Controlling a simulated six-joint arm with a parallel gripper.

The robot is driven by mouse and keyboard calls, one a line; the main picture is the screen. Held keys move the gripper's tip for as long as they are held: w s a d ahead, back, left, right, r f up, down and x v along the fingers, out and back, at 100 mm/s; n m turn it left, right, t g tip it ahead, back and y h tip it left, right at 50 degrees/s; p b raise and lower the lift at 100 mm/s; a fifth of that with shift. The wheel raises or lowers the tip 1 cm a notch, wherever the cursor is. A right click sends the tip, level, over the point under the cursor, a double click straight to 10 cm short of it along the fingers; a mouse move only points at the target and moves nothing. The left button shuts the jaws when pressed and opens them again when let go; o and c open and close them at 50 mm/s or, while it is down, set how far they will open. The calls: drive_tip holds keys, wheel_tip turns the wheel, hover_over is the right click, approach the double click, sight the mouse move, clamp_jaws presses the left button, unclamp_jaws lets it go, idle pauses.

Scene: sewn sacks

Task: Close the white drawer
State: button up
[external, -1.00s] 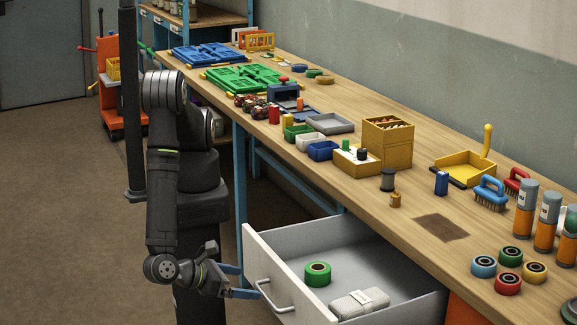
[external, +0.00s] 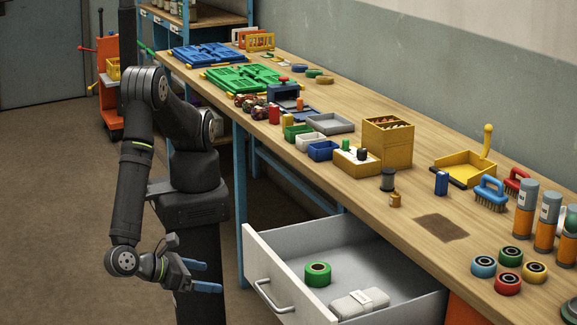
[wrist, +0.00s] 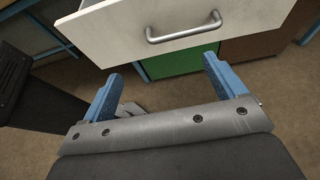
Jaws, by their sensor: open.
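The white drawer (external: 345,270) is pulled out from under the workbench, with its grey handle (external: 270,297) on its front. A green tape roll (external: 317,273) and a pale wrapped packet (external: 358,302) lie inside it. My gripper (external: 208,276) is open and empty, to the left of the drawer front and apart from it. In the wrist view my blue fingers (wrist: 160,82) are spread wide, and the drawer front (wrist: 120,30) with its handle (wrist: 184,32) is beyond them.
The wooden workbench top (external: 330,205) above carries bins, brushes, spray cans and tape rolls. A blue bench leg (external: 241,200) stands between my arm and the drawer. The floor (external: 60,230) to the left is clear.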

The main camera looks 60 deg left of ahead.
drive_tip(key=a+f+t, duration=0.1)
drive_tip(key=a+f, duration=0.1)
drive_tip(key=a, duration=0.1)
drive_tip(key=a+f+t, duration=0.2)
drive_tip(key=a+f, duration=0.1)
drive_tip(key=a+f+t, duration=0.1)
drive_tip(key=a+f, duration=0.1)
drive_tip(key=a, duration=0.1)
drive_tip(key=shift+w+a+f, duration=0.15)
drive_tip(key=shift+w+a, duration=0.1)
drive_tip(key=shift+w, duration=0.1)
clamp_jaws()
approach(258, 268)
drive_tip(key=shift+t, duration=0.3)
drive_tip(key=w, duration=0.7)
drive_tip(key=shift+a+f, duration=0.15)
drive_tip(key=shift+f, duration=0.15)
drive_tip(key=w, duration=3)
drive_tip(key=shift+w, duration=0.85)
drive_tip(key=shift+w+r, duration=0.1)
drive_tip(key=shift+r, duration=0.05)
drive_tip(key=s, duration=1.4)
drive_tip(key=shift+s, duration=0.35)
